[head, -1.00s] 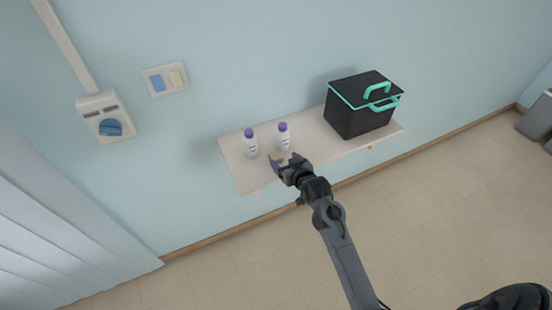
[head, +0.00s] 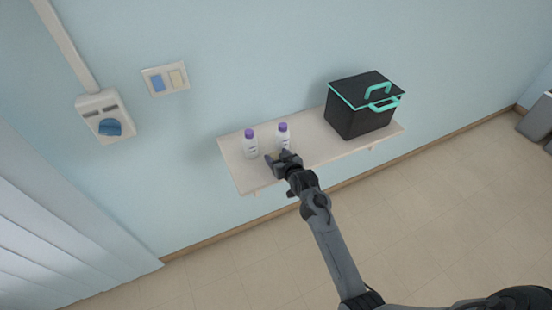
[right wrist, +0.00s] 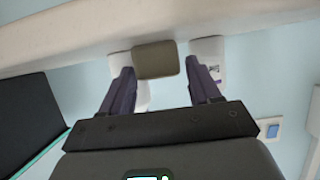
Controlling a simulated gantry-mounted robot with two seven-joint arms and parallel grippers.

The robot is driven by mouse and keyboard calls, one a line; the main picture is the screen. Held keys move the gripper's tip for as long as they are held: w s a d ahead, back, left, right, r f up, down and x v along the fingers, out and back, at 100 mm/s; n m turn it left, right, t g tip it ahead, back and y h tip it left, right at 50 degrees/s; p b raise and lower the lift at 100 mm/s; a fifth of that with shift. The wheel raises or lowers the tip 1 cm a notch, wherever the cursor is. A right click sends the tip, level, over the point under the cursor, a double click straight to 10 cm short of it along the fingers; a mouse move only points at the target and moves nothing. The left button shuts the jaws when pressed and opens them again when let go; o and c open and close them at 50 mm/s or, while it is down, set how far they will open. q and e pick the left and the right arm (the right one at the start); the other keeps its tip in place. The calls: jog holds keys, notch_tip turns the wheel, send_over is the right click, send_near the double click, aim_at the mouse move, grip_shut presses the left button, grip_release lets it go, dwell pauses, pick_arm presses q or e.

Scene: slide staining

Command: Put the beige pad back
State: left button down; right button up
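The beige pad (right wrist: 157,59) shows in the right wrist view between the fingertips of my right gripper (right wrist: 160,72), against the shelf. In the head view the right gripper (head: 278,156) is over the front part of the shelf, just in front of two white bottles, and largely hides the pad. The fingers are spread, with a visible gap between the pad and the right-hand finger. The left finger's tip appears close to the pad; whether it touches I cannot tell. My left gripper is not in view.
Two purple-capped white bottles, a left one (head: 250,145) and a right one (head: 283,134), stand upright on the shelf (head: 245,176), close to the gripper. A black box with teal handles (head: 362,112) stands at the shelf's right end. Shelf room is free between bottles and box.

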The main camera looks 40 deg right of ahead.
jog(key=c, duration=0.8)
